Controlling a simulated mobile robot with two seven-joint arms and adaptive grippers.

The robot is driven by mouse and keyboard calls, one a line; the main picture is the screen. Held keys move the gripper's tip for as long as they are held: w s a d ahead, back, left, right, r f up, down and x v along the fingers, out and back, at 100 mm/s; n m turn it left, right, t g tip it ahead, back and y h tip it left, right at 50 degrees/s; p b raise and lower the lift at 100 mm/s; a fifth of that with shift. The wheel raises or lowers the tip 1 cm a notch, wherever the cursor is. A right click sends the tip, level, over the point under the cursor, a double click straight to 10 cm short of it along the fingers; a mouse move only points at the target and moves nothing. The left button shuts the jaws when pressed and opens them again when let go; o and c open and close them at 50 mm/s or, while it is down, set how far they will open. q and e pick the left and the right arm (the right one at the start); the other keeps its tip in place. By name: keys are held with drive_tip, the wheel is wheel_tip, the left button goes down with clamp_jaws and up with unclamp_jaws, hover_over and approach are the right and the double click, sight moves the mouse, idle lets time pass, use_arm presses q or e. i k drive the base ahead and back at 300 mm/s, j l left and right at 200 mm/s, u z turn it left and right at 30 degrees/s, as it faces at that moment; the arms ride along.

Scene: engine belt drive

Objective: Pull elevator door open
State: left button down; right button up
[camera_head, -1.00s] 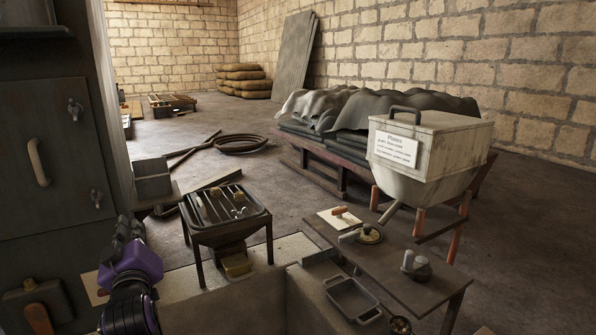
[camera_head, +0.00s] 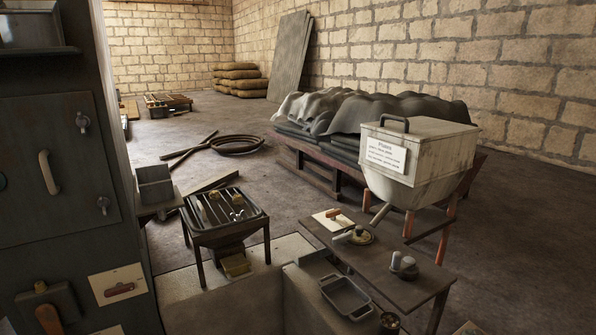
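A dark metal door (camera_head: 75,195) fills the left side of the head view, set in a tall dark cabinet-like frame. It appears shut. A pale curved pull handle (camera_head: 48,173) stands upright on its left part. Two small metal latches sit at its right edge, an upper latch (camera_head: 82,122) and a lower latch (camera_head: 103,204). Whether this is the elevator door cannot be told from the picture. Neither of my grippers is in view, and nothing touches the handle or the latches.
A slotted metal stand (camera_head: 222,228) stands right of the cabinet. Open floor (camera_head: 190,135) lies beyond, with a coiled hose (camera_head: 237,145).

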sight(56, 175)
drive_tip(key=u, duration=1.4)
